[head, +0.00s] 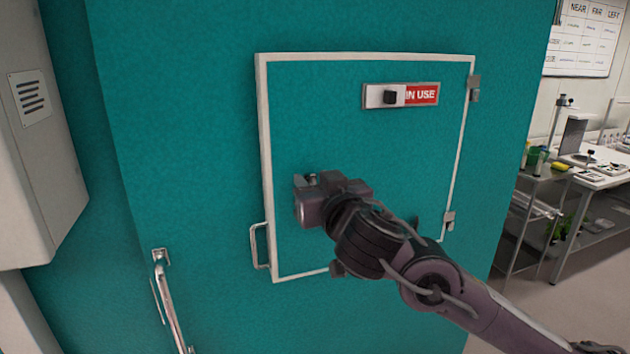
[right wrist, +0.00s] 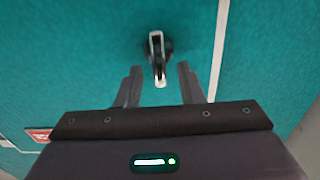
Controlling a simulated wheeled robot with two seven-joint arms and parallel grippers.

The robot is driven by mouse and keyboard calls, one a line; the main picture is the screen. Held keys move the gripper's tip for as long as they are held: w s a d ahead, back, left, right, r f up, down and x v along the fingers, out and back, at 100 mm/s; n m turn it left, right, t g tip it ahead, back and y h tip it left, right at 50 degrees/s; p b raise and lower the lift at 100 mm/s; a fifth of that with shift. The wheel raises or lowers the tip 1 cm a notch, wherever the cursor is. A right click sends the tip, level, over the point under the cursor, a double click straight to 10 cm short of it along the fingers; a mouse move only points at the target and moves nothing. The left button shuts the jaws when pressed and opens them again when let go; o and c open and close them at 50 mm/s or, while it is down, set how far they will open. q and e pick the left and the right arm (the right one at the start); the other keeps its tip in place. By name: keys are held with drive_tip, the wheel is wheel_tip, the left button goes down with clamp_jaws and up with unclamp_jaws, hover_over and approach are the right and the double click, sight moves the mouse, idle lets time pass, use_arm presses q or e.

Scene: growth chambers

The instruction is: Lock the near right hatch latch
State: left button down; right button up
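The hatch (head: 390,150) is a teal panel with a white frame, closed in the teal chamber wall. Its latch (right wrist: 157,58) is a small silver lever on a dark base, near the hatch's white edge; in the head view it is mostly hidden by my gripper. My right gripper (right wrist: 160,78) is in front of the latch. Its two fingers are apart, with the lever in line with the gap between them; I cannot tell whether either finger touches it. The gripper's body also shows in the head view (head: 318,202). My left gripper is not in view.
A slider sign (head: 400,95) reading "IN USE" is on the upper hatch. A hatch handle (head: 260,246) is at its left edge, and hinges (head: 474,88) are at its right. A larger door handle (head: 168,295) is lower left. A bench and a cart (head: 540,185) stand at right.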

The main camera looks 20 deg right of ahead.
drive_tip(key=shift+c, duration=0.2)
drive_tip(key=shift+w, duration=0.1)
clamp_jaws()
drive_tip(key=shift+n, duration=0.3)
drive_tip(key=n+b, duration=0.2)
drive_tip(key=n, duration=0.1)
drive_tip(key=shift+a+f, duration=0.2)
drive_tip(key=shift+a, duration=0.1)
drive_tip(key=shift+a+f+n+b, duration=0.25)
drive_tip(key=shift+n+b, duration=0.6)
drive_tip(key=shift+n, duration=1.55)
drive_tip(key=shift+a+f+n+b, duration=0.2)
drive_tip(key=shift+n+b, duration=0.6)
drive_tip(key=shift+n, duration=1.6)
drive_tip(key=shift+a+f+n+b, duration=0.25)
drive_tip(key=shift+n+b, duration=0.6)
drive_tip(key=shift+n, duration=1.55)
drive_tip(key=shift+d, duration=0.1)
